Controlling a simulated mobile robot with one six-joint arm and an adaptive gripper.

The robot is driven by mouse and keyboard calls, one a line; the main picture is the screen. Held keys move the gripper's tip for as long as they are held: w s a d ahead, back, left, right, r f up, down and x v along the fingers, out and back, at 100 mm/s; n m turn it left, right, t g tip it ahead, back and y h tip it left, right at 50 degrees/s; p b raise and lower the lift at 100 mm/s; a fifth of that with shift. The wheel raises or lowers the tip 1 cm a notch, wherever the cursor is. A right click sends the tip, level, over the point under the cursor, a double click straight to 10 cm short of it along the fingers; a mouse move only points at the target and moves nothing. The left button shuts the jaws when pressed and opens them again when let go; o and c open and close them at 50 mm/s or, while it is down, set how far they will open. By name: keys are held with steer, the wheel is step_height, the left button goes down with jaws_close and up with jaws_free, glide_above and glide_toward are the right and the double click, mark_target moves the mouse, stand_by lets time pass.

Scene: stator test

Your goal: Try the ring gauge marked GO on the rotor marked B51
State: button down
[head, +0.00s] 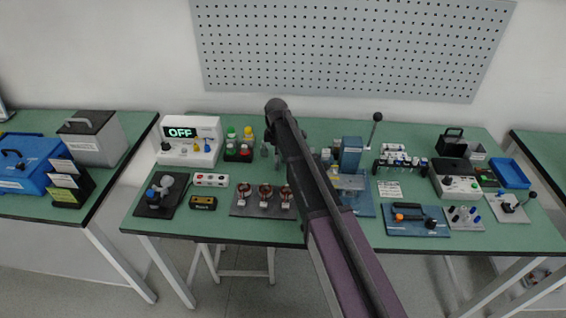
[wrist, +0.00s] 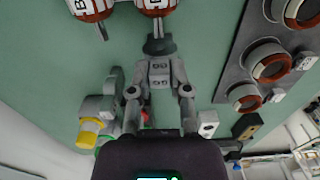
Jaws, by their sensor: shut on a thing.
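In the wrist view my gripper (wrist: 159,58) is closed at its tips around a small dark grey piece (wrist: 160,45). Two red and white round parts, probably rotors, lie at the top edge just beyond the tips. The left rotor (wrist: 92,8) has a label starting with B, the rest cut off. The right rotor (wrist: 157,6) is in line with the held piece; whether they touch I cannot tell. In the head view my arm hides the gripper and the held piece.
A dark plate (head: 236,207) with three copper-wound stators stands on the green table. A blue press-like fixture (head: 351,152) stands right of my arm.

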steer(key=shift+r+p, duration=2.25)
steer(key=shift+r, duration=0.15)
